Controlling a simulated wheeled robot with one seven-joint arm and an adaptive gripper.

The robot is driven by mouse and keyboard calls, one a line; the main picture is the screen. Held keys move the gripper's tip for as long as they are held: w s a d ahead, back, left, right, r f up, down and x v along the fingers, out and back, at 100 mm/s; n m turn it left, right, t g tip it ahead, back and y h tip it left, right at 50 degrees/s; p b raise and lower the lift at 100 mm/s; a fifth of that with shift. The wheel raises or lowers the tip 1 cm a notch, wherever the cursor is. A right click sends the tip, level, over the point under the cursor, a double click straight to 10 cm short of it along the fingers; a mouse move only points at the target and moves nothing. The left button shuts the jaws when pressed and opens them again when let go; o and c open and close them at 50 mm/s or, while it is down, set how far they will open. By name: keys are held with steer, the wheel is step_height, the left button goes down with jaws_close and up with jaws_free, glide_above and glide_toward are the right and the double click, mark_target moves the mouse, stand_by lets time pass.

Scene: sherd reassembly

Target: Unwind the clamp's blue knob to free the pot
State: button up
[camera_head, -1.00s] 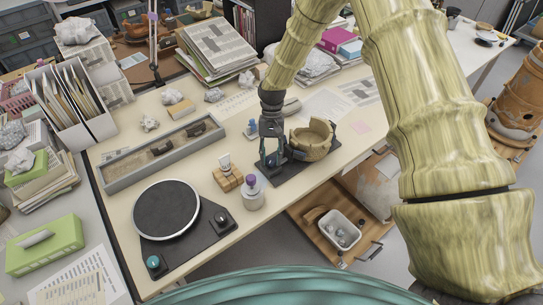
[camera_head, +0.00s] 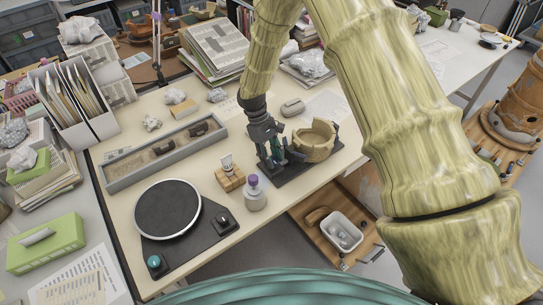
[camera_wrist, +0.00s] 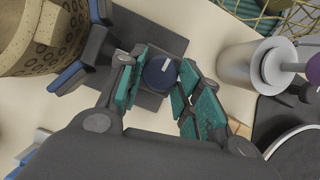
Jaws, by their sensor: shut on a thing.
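The tan pot (camera_head: 315,140) sits upright in the clamp on a dark base plate (camera_head: 290,172). In the wrist view the pot (camera_wrist: 40,38) shows stamped rings, with a blue-padded clamp jaw (camera_wrist: 68,76) close beside it. The clamp's round blue knob (camera_wrist: 160,72) has a pale mark on top. My gripper (camera_wrist: 161,82) points down over the knob, its teal-padded fingers on either side and shut on it. In the head view my gripper (camera_head: 272,158) stands at the left end of the clamp and hides the knob.
A black turntable (camera_head: 168,210) is farther left. A grey tray (camera_head: 165,152) lies behind. The table's front edge runs close to the clamp.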

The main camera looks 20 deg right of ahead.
steer(key=shift+n, duration=0.5)
steer(key=o, duration=1)
steer(key=v, duration=1.2)
steer(key=shift+s+a, duration=0.15)
